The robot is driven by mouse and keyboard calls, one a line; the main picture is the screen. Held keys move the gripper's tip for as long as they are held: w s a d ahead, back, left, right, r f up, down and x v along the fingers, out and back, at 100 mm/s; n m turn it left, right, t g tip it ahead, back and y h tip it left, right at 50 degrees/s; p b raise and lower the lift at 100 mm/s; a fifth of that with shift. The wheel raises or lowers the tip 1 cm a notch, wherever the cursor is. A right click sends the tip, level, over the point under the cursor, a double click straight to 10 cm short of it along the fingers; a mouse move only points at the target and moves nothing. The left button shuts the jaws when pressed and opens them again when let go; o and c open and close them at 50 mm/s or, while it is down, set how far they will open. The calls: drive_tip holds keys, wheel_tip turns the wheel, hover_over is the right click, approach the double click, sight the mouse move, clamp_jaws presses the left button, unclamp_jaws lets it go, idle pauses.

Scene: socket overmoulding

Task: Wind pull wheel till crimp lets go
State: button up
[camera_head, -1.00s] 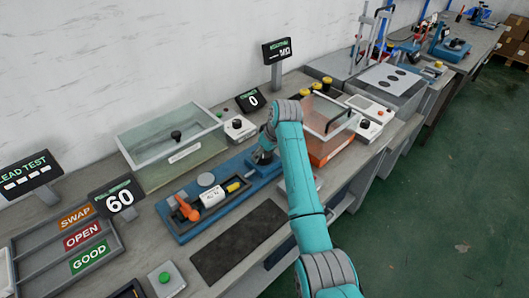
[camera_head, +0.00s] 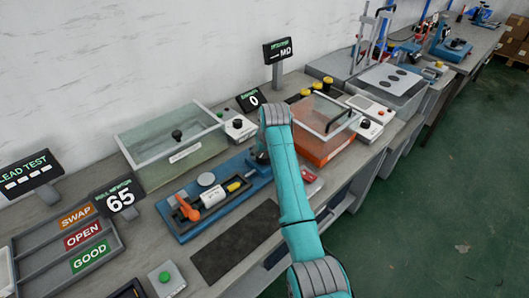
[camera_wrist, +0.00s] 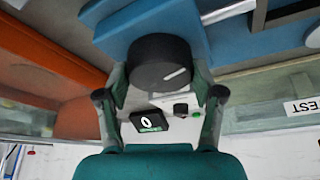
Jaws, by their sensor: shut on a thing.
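In the wrist view a dark round pull wheel (camera_wrist: 160,62) with a white mark on its face sits between the two fingers of my gripper (camera_wrist: 160,98), which is shut on it. The pull display (camera_head: 122,199) reads 65.
A glass-lidded box (camera_head: 172,146) stands behind the tester, and an orange glass-topped box (camera_head: 325,127) stands to the right. A tray marked SWAP, OPEN and GOOD (camera_head: 70,243) and a green button (camera_head: 165,278) are at left. A dark mat (camera_head: 235,243) in front is clear.

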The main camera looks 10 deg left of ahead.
drive_tip(key=o, duration=1.2)
drive_tip(key=v, duration=1.2)
